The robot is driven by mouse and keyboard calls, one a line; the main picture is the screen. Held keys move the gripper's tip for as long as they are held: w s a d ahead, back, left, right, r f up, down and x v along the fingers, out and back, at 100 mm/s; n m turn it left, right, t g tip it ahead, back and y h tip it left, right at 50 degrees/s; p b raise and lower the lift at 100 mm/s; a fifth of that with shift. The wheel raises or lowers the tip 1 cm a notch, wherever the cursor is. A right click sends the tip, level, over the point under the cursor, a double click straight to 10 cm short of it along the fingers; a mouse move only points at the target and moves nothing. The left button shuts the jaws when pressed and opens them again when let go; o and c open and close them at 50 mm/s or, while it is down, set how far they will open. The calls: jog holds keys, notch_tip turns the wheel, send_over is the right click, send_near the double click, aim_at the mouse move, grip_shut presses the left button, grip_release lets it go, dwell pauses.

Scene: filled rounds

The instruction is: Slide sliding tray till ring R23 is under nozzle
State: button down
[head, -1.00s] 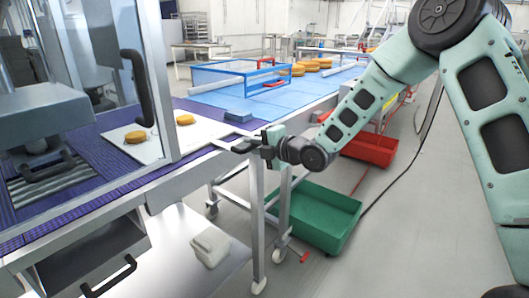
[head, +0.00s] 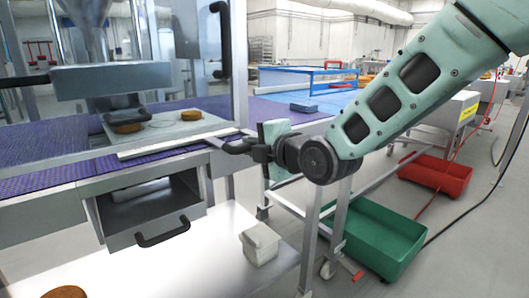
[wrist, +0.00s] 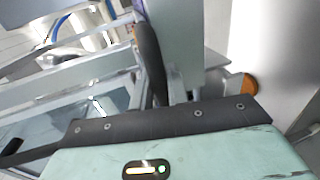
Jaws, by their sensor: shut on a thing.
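The sliding tray (head: 160,136) is a pale flat plate on the purple belt, with two brown-orange rounds on it. The left round (head: 127,127) sits at or just below the nozzle (head: 118,103), partly behind the clear guard; exact alignment is unclear. The right round (head: 192,115) sits right of the nozzle, behind the guard's edge. I can read no R23 label. My gripper (head: 238,146) is shut at the tray's right end, its dark fingers on the tray handle, which they mostly hide. In the wrist view an orange round (wrist: 248,87) shows at right.
A clear guard with a black handle (head: 221,40) stands above the tray. An open drawer (head: 150,215) hangs below the belt. A white block (head: 260,243) lies on the lower shelf. A green bin (head: 375,240) and a red bin (head: 435,175) stand at right.

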jog(key=shift+s+a+f, duration=0.1)
jog(key=shift+s+a, duration=0.15)
jog(key=shift+a, duration=0.1)
jog(key=c, duration=1.4)
grip_release()
jog(key=b+v, duration=0.1)
jog(key=v, duration=1.6)
jog(key=shift+s+b, duration=0.2)
jog(key=shift+b, duration=0.1)
jog(key=shift+d, duration=0.1)
